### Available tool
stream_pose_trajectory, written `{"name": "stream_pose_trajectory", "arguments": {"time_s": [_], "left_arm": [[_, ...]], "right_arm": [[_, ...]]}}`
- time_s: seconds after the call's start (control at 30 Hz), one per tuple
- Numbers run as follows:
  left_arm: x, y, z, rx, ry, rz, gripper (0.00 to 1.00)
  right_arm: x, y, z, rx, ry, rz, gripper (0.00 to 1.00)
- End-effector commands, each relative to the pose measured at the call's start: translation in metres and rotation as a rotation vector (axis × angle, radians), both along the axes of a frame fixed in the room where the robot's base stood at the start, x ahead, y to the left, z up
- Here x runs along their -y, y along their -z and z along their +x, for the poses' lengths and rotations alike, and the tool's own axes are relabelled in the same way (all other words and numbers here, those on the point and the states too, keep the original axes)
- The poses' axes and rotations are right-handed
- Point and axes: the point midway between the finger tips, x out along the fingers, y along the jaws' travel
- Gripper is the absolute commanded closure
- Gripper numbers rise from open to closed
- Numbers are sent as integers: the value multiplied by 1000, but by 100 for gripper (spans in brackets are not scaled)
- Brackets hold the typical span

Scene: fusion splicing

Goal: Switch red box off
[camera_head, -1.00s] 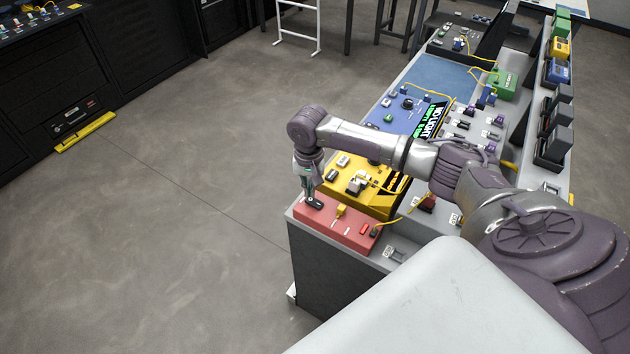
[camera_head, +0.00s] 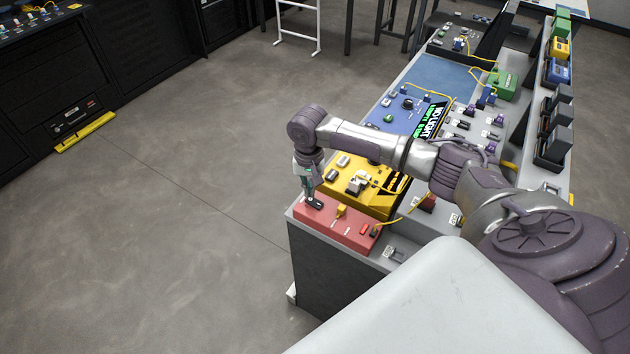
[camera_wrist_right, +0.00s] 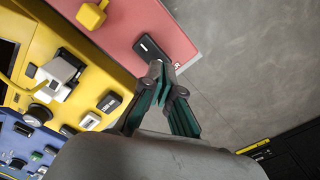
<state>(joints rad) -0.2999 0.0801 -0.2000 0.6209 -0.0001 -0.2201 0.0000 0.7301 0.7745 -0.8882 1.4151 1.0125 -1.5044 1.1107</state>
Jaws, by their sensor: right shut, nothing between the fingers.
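The red box (camera_head: 336,225) sits at the near end of the bench. A black rocker switch (camera_wrist_right: 152,48) is on its top near one end, and it also shows in the head view (camera_head: 314,205), partly covered by my gripper. My right gripper (camera_wrist_right: 167,80) is shut and empty, with its fingertips pointing down at the near end of the black switch. I cannot tell whether the tips touch it. In the head view the right gripper (camera_head: 309,194) is over the left end of the red box. My left gripper is in neither view.
A yellow box (camera_head: 337,184) stands right behind the red box, with a blue box (camera_head: 385,118) beyond it. A yellow knob (camera_wrist_right: 92,14) rises from the red box. A yellow cable (camera_head: 405,214) leads from the red box. Open floor (camera_head: 170,220) lies to the left.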

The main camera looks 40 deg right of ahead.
Motion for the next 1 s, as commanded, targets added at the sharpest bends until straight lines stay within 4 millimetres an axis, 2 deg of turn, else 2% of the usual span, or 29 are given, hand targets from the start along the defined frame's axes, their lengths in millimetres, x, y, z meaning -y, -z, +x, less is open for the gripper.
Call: {"name": "stream_pose_trajectory", "arguments": {"time_s": [1.0], "left_arm": [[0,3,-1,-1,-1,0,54]], "right_arm": [[0,11,0,0,0,0,100]]}}
